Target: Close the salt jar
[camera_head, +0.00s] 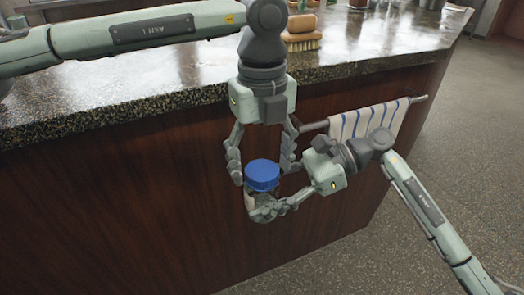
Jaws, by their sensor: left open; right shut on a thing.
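The salt jar's blue lid (262,175) shows between my grippers, in front of the wooden counter front. Only a small pale part of the jar body (249,201) shows under the lid; my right gripper's fingers hide the rest. My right gripper (264,212) comes in from the right and is shut on the jar, below the lid. My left gripper (262,167) points down from above. It is open, with its fingers to the left and right of the lid. I cannot tell whether the fingers touch the lid, or how tightly the lid sits on the jar.
A dark stone countertop (150,88) runs across behind the grippers, above the wooden cabinet (120,200). A striped towel (365,120) hangs on a rail (315,126) close to my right gripper. Open floor (470,130) lies to the right.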

